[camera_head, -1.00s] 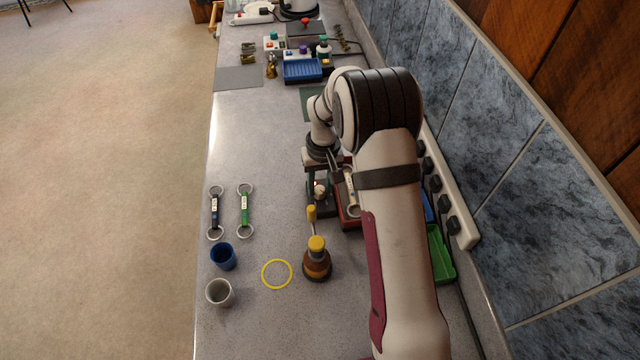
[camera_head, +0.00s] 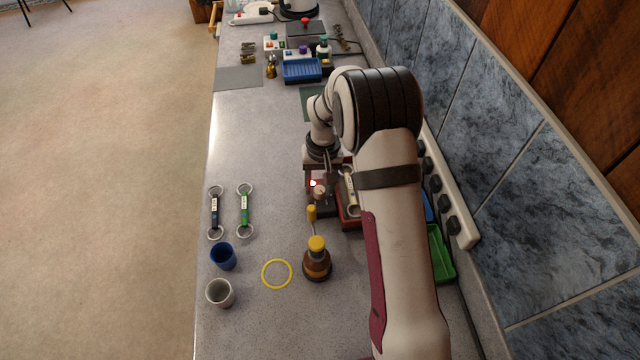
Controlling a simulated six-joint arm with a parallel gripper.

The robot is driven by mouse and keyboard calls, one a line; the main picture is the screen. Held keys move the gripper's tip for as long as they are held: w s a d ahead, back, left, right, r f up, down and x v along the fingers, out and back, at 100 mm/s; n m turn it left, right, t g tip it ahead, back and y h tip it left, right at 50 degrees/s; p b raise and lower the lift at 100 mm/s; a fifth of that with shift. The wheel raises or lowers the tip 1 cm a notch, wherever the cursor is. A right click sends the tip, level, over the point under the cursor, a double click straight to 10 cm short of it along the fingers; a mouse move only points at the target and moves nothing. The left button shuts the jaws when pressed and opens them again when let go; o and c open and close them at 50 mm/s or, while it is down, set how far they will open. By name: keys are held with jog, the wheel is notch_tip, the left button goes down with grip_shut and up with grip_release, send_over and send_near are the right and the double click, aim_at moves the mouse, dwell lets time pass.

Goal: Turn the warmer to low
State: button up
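A small dark unit with a cream knob (camera_head: 319,192), which looks like the warmer (camera_head: 322,211), stands on the counter below my gripper. A bright red-and-white spot, like a lit lamp, shows at its upper left. My gripper (camera_head: 327,165) points down just behind the knob, close to it. Whether it touches the knob cannot be told. The fingers are small and partly hidden, so their opening is unclear. The knob's setting marks are too small to read.
A brown bottle with a yellow top (camera_head: 317,262), a yellow ring (camera_head: 277,273), a blue cup (camera_head: 223,256) and a grey cup (camera_head: 220,293) are nearer.

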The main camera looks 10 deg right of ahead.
aim_at(321, 186)
jog(key=shift+o, duration=0.7)
jog(key=n, duration=1)
jog(key=shift+w+r+n, duration=0.1)
jog(key=shift+r+n, duration=0.3)
jog(key=shift+n, duration=0.7)
notch_tip(321, 186, up, 14)
jog(key=s+r+m, duration=0.3)
jog(key=s+m, duration=0.2)
jog(key=s, duration=0.5)
jog(key=s+r+m, duration=0.3)
jog(key=s+m, duration=0.3)
jog(key=s, duration=0.5)
jog(key=shift+s+r+y, duration=0.25)
jog(key=shift+r+y, duration=0.15)
